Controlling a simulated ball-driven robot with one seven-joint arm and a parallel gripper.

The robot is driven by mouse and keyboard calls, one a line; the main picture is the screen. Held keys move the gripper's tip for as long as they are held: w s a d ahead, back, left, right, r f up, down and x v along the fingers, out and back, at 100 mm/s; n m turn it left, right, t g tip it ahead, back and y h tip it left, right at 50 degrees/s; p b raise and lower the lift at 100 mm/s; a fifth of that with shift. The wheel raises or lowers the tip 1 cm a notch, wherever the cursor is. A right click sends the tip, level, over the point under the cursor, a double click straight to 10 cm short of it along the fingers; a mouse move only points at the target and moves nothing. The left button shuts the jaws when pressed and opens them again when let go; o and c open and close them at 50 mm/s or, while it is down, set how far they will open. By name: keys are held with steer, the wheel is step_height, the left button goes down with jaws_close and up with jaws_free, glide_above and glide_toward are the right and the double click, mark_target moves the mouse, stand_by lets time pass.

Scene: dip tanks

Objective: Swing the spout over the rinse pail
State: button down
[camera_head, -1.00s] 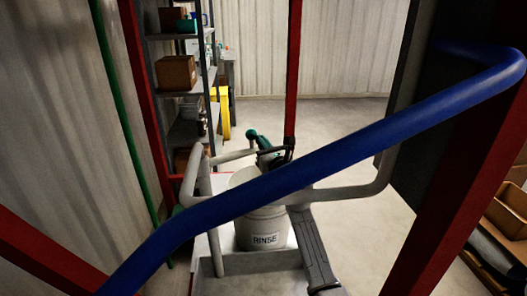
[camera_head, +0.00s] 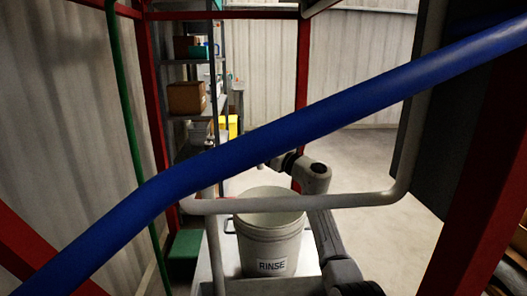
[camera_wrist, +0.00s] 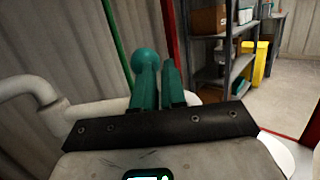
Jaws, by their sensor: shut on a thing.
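The white rinse pail (camera_head: 268,240), labelled RINSE, stands upright with its open mouth showing in the head view. In the wrist view, my gripper (camera_wrist: 157,76) has its two teal fingers close together at a round green knob (camera_wrist: 145,59). It is shut on the knob; the fingers hide the grip itself. A pale pipe, which looks like the spout (camera_wrist: 30,95), bends in from the left and passes behind the fingers. In the head view, my wrist (camera_head: 312,176) is above and behind the pail, and the blue bar hides the fingers, the knob and most of the spout.
A thick blue bar (camera_head: 250,140) crosses the foreground diagonally, with a grey bent tube (camera_head: 350,200) below it. Red posts (camera_head: 301,70) and a green pipe (camera_head: 128,110) stand around. Shelves with boxes (camera_head: 186,98) are behind. Open floor (camera_head: 370,160) lies to the right.

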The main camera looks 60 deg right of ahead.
steer(key=shift+w+a+r, duration=0.3)
steer(key=shift+w+a, duration=0.05)
steer(key=shift+w, duration=0.15)
steer(key=d+v, duration=0.1)
steer(key=v, duration=1)
steer(key=shift+s+f+p, duration=0.25)
steer(key=shift+s+p, duration=0.15)
